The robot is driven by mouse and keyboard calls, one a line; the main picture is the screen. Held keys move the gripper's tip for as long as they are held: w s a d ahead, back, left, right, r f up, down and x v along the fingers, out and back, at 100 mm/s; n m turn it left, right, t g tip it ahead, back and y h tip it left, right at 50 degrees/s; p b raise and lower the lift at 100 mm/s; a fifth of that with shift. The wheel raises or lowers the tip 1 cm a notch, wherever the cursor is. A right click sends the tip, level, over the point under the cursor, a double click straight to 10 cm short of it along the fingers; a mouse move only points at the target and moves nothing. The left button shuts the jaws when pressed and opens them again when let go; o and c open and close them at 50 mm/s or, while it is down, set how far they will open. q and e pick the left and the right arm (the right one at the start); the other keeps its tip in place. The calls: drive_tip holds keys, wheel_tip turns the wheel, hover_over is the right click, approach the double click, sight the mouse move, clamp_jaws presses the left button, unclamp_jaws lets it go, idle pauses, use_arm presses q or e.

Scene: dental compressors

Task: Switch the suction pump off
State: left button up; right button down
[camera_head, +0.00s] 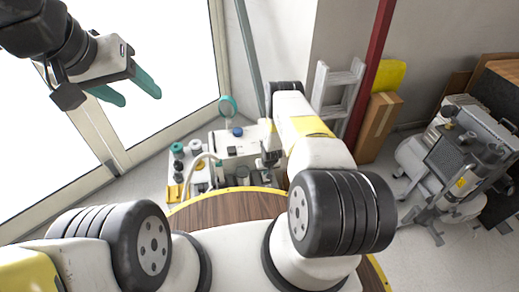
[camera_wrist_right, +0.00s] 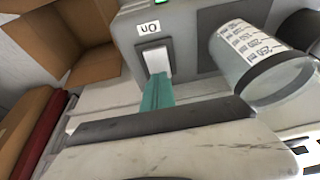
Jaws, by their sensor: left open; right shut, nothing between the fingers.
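The suction pump's grey housing (camera_wrist_right: 195,50) fills the upper middle of the right wrist view. It carries a white rocker switch (camera_wrist_right: 157,62) in a dark frame, with an "On" label (camera_wrist_right: 154,28) that appears upside down. My right gripper (camera_wrist_right: 157,95) is shut and empty, its teal fingertips right at the switch's lower end. I cannot tell whether they touch it. In the head view, my right arm reaches towards the white equipment by the window and hides part of it. My left gripper (camera_head: 132,92) is open and empty, raised at the upper left, away from everything.
A clear jar (camera_wrist_right: 265,62) with a printed label is beside the switch. An open cardboard box (camera_wrist_right: 60,45) is at the upper left of the wrist view.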

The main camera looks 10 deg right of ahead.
drive_tip(key=shift+f, duration=0.3)
drive_tip(key=shift+f, duration=0.15)
drive_tip(key=shift+w, duration=0.1)
drive_tip(key=shift+f, duration=0.1)
drive_tip(key=shift+s, duration=0.9)
